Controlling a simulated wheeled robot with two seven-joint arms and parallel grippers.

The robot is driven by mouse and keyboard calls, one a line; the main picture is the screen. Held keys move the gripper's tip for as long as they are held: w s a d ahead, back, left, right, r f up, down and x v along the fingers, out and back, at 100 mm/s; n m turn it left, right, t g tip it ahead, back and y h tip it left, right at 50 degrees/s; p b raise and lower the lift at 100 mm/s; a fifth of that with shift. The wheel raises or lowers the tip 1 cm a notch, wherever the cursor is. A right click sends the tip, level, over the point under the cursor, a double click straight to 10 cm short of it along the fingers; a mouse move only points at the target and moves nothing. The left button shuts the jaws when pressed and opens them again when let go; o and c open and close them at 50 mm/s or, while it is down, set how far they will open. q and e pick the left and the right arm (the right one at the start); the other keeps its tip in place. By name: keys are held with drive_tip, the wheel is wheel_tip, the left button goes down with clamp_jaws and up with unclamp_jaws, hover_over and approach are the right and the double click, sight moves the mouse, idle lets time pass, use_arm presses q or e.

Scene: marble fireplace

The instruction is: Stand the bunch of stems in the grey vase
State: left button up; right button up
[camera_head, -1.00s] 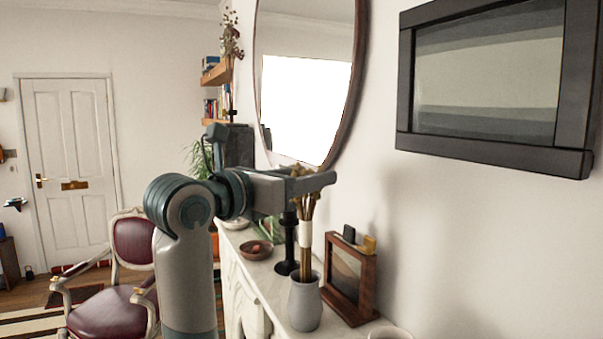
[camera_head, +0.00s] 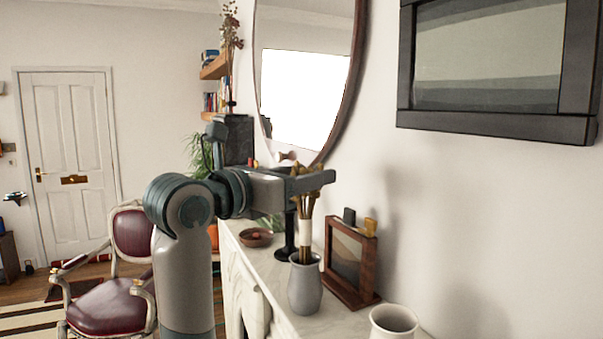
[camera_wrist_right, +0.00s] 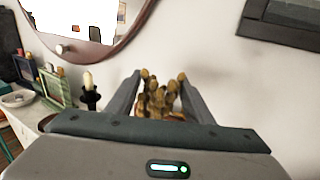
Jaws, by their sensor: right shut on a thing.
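The bunch of stems (camera_head: 305,231) is upright, with brown heads on top and a pale wrap around its middle. My right gripper (camera_head: 322,181) is shut on it near the heads, high above the mantel. In the right wrist view the heads (camera_wrist_right: 160,103) show between the two fingers. The grey vase (camera_head: 305,290) stands upright on the mantel directly under the gripper. The stems' lower ends reach into the vase's mouth; how deep they go is hidden by its wall. My left gripper is not in view.
A wooden picture frame (camera_head: 350,262) stands close right of the vase, and a black candlestick (camera_head: 290,238) close behind. A pale pot (camera_head: 393,322) is at the front right of the white mantel (camera_head: 345,320). A brown bowl (camera_head: 256,238) sits farther back. The mirror (camera_head: 357,80) hangs above.

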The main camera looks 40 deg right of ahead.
drive_tip(key=o, duration=1.4)
drive_tip(key=shift+a, duration=0.15)
drive_tip(key=shift+a+f, duration=0.1)
drive_tip(key=shift+a, duration=0.4)
drive_tip(key=s+a+b, duration=0.1)
drive_tip(key=a+b, duration=0.1)
drive_tip(key=a, duration=1.4)
drive_tip(key=shift+s+a+b, duration=0.15)
drive_tip(key=shift+s+b, duration=0.15)
